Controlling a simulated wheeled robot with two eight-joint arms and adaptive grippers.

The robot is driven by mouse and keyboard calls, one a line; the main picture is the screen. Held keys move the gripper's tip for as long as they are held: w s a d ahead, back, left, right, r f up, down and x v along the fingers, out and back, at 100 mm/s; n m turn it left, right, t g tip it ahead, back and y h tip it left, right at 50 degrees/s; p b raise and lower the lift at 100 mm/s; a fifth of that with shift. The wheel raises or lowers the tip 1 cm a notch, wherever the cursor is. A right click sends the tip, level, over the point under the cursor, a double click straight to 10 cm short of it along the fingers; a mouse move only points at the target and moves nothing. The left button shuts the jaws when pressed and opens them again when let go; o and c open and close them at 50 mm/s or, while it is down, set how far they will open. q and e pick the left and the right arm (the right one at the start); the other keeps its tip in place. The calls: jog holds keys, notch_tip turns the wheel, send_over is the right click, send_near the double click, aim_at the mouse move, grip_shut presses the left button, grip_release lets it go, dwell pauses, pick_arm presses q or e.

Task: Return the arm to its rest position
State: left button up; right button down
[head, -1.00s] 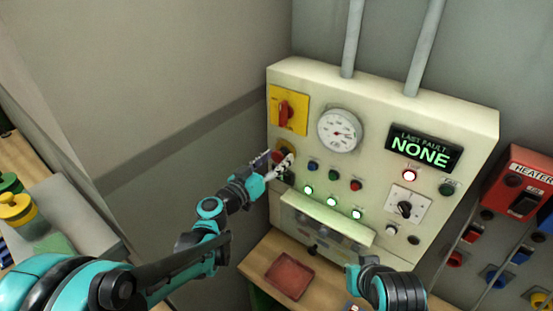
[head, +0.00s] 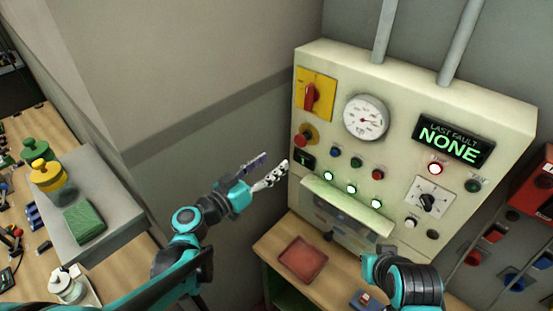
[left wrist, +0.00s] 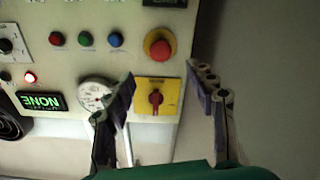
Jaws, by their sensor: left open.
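My left gripper (head: 268,174) is open and empty. It hangs in the air just left of the cream control panel (head: 480,110), apart from it, at about the height of the lower buttons. In the left wrist view its two fingers are spread, with the panel beyond them upside down. The red mushroom button (head: 306,135) on its yellow base is uncovered; it also shows in the left wrist view (left wrist: 159,44). My right arm (head: 405,283) shows at the bottom right, in front of the panel; its gripper fingers cannot be seen.
A wooden shelf with a red tray (head: 303,259) lies below the panel. At left, a grey bench block (head: 110,205) carries green and yellow knobbed items. A grey panel with a red box (head: 538,185) stands at right. The wall left of the panel is bare.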

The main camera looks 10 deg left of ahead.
dwell(0.4)
pick_arm(q)
jog(key=s+f+g+y+b, duration=0.2)
jog(key=s+f+b, duration=0.25)
jog(key=f, duration=0.45)
jog(key=s+f+g+y+b, duration=0.2)
jog(key=s+f+g+b, duration=0.1)
jog(key=f+b, duration=0.4)
jog(key=s+a+f+n+g+y+b, duration=0.1)
jog(key=s+a+f+n+y+b, duration=0.1)
jog(key=s+a+f, duration=0.3)
jog(key=s+a+f+n+g+y+b, duration=0.1)
jog(key=s+a+f+y+b, duration=0.3)
jog(key=f, duration=0.5)
jog(key=shift+s+a+n+g+y+b, duration=0.3)
jog(key=shift+s+a+n+b, duration=0.2)
jog(key=shift+a+n+b, duration=0.1)
